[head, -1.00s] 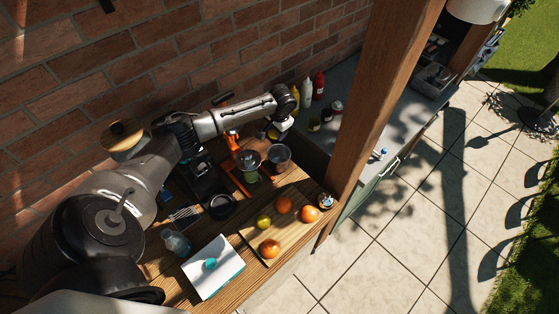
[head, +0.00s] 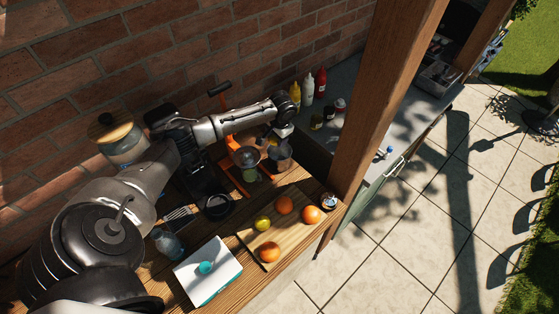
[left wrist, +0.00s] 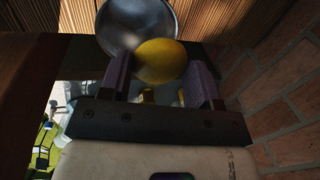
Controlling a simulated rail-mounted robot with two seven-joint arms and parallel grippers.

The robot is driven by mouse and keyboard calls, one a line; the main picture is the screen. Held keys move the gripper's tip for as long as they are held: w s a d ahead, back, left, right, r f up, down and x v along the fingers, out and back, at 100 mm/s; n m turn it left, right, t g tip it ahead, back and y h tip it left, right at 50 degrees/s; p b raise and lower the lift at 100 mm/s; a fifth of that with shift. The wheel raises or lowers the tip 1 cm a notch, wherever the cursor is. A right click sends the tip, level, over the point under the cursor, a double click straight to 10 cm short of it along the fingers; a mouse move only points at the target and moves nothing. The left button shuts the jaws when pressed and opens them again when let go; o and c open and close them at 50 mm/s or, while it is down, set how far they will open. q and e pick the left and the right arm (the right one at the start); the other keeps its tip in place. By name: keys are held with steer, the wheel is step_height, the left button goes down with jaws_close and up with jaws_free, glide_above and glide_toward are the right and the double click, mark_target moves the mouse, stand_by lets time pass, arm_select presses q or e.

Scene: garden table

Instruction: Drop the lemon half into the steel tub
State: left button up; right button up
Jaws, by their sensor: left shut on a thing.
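The lemon half (left wrist: 160,61) shows yellow and rounded in the left wrist view, between the two fingers of my left gripper (left wrist: 163,75). The gripper is shut on it. The steel tub (left wrist: 127,14) shows behind the lemon half, with its round grey inside open towards the gripper. In the head view my left gripper (head: 277,138) is over the far right of the wooden table, and the steel tub (head: 281,160) is just below it, partly covered. The lemon half is hard to make out there. My right gripper is not in view.
An orange citrus press (head: 229,170) stands just left of the tub. A cutting board (head: 285,234) with several fruits lies in front. A wooden post (head: 376,105) rises to the right. A brick wall (head: 150,60) is behind; several sauce bottles (head: 307,90) stand beyond.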

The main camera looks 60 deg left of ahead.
arm_select(q)
steer(key=o, duration=0.8)
steer(key=shift+o, duration=1.4)
steer(key=shift+r, duration=0.15)
step_height(320, 180, up, 13)
steer(key=d, duration=0.2)
steer(key=shift+w+d+r+b, duration=0.2)
steer(key=shift+w+b, duration=0.05)
steer(key=shift+b, duration=0.05)
